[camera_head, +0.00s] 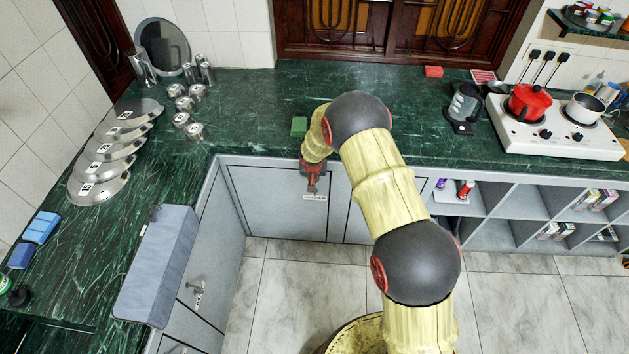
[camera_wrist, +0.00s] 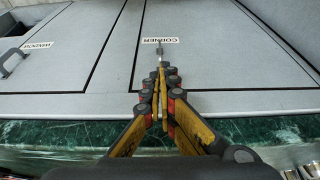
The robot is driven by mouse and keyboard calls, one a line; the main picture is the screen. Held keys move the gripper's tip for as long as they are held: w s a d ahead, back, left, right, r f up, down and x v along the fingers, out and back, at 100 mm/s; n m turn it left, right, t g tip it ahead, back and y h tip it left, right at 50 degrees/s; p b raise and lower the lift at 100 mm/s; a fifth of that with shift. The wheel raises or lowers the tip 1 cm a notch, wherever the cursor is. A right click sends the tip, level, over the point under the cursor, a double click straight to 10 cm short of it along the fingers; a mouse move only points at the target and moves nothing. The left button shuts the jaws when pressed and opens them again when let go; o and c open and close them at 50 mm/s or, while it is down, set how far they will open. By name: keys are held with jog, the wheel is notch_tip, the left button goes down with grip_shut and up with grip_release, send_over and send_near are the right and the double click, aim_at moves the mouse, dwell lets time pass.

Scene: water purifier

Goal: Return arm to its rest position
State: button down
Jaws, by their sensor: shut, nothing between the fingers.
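My gripper (camera_head: 312,186) hangs in front of the grey corner cabinet door (camera_head: 270,200), just below the counter edge. In the wrist view my gripper (camera_wrist: 160,72) has its fingers drawn together, shut and empty. They point toward the cabinet front, near a small label that reads CORNER (camera_wrist: 160,41) upside down. A small handle shows at the fingertips; whether they touch it I cannot tell. My arm is bent and reaches forward over the floor toward the counter.
The green counter (camera_head: 260,110) runs along the back and left. A grey hinged panel (camera_head: 158,265) juts out at the left. Plates, canisters and a stove (camera_head: 555,130) with a red pot stand on the counter. Open shelves (camera_head: 520,205) lie at right. Tiled floor (camera_head: 290,290) is clear.

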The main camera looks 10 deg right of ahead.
jog(key=shift+s+r, duration=0.2)
jog(key=shift+r, duration=0.4)
jog(key=s+d+r+n+g, duration=0.1)
jog(key=s+d+n+g, duration=0.15)
jog(key=s, duration=0.95)
jog(key=s+r+t, duration=0.1)
jog(key=s+r, duration=0.9)
jog(key=r, duration=0.4)
jog(key=s+a+r+t, duration=0.1)
jog(key=s+r, duration=0.9)
jog(key=r, duration=0.3)
jog(key=s+r+t+y, duration=0.1)
jog(key=s+r+t, duration=0.1)
jog(key=s+r, duration=0.9)
notch_tip(320, 180, up, 4)
jog(key=shift+a+f+n, duration=0.15)
jog(key=shift+a+n, duration=0.05)
jog(key=shift+n, duration=0.15)
